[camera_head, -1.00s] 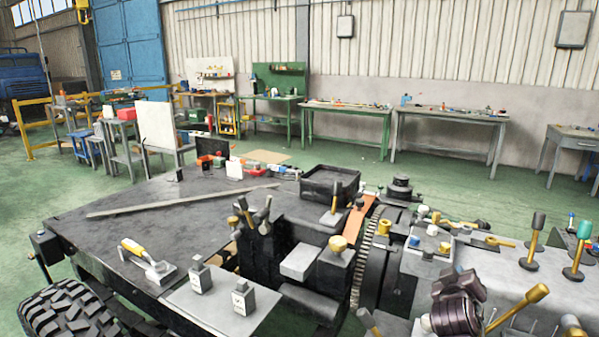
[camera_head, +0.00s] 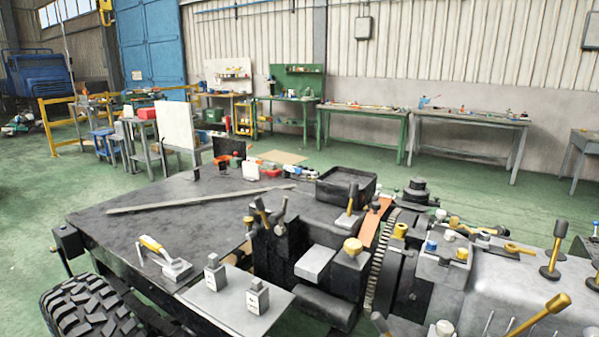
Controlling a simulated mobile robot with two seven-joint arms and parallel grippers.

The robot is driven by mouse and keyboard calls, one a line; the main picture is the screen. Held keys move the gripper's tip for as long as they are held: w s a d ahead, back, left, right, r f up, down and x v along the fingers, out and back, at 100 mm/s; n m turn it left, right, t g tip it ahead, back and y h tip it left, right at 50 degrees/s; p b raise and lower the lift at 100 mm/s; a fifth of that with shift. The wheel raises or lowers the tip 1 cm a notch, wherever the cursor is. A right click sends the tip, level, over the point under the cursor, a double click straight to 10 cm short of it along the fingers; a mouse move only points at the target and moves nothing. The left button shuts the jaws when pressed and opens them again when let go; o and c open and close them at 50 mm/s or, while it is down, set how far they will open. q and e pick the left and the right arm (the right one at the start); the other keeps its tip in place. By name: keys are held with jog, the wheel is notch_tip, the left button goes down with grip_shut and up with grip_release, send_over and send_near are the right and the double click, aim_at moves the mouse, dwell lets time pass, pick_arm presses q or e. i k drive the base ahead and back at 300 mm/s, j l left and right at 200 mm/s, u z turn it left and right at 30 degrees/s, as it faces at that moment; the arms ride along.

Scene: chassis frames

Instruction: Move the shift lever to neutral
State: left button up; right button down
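Several levers show on the chassis, and I cannot tell which is the shift lever. A cluster of short levers (camera_head: 264,212) stands in a black block (camera_head: 275,250) near the middle. A dark-handled lever (camera_head: 351,203) leans beside the black tray. A brass-stemmed lever with a dark knob (camera_head: 555,250) stands upright on the grey housing (camera_head: 490,287) at right. A long brass lever with a round end (camera_head: 545,312) slants up at lower right. Neither of my grippers is in view.
A black tray (camera_head: 345,187) sits behind. A tyre (camera_head: 95,308) is at lower left.

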aim_at(560, 230)
jog(key=z, duration=1.45)
